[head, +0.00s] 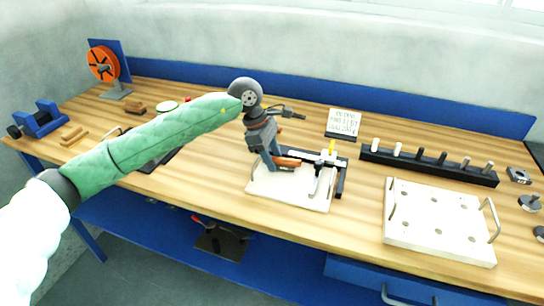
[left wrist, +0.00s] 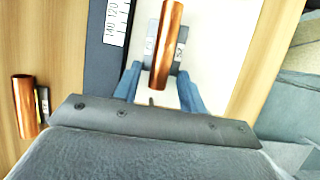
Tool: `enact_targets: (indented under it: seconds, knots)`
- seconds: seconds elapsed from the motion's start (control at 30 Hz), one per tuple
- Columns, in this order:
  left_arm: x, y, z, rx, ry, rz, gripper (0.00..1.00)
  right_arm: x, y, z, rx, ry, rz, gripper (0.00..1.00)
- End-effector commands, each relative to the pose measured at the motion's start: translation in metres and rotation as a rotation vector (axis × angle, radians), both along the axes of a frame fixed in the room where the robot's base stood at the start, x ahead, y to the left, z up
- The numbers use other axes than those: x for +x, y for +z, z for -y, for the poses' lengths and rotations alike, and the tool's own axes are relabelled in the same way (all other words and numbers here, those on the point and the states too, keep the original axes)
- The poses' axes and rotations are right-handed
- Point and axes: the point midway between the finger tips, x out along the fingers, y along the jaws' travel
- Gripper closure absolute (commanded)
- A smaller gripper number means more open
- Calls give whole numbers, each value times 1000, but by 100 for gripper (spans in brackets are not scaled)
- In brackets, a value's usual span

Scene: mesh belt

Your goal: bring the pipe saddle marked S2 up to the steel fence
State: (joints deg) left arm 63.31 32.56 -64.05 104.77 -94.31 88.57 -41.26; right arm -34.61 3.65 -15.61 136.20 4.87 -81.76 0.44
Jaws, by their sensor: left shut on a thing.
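My left gripper (head: 274,164) is low over the white board (head: 262,190) in the head view. In the left wrist view its blue fingers (left wrist: 158,90) are shut on a small grey saddle (left wrist: 180,54) that carries a copper pipe (left wrist: 168,30). The saddle's small label is too blurred to read surely as S2. The copper pipe also shows in the head view (head: 286,162). A dark straight bar with a white scale (left wrist: 115,22) runs left of the held saddle, with a gap between; I cannot tell if this is the steel fence.
A second copper pipe (left wrist: 25,105) lies at the left in the wrist view. A black rack of pegs (head: 430,166), a small sign (head: 343,122) and a white plate with handles (head: 440,222) stand to the right. An orange reel (head: 103,63) stands at the back left.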

Motion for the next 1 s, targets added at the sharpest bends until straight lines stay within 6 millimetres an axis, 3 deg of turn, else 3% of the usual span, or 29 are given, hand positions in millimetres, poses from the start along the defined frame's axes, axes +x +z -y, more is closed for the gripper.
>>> enact_targets:
  seconds: [1.0]
  knots:
    - [-4,0,12,0,-1,0,91,0,-5,0,0,0,0,57]
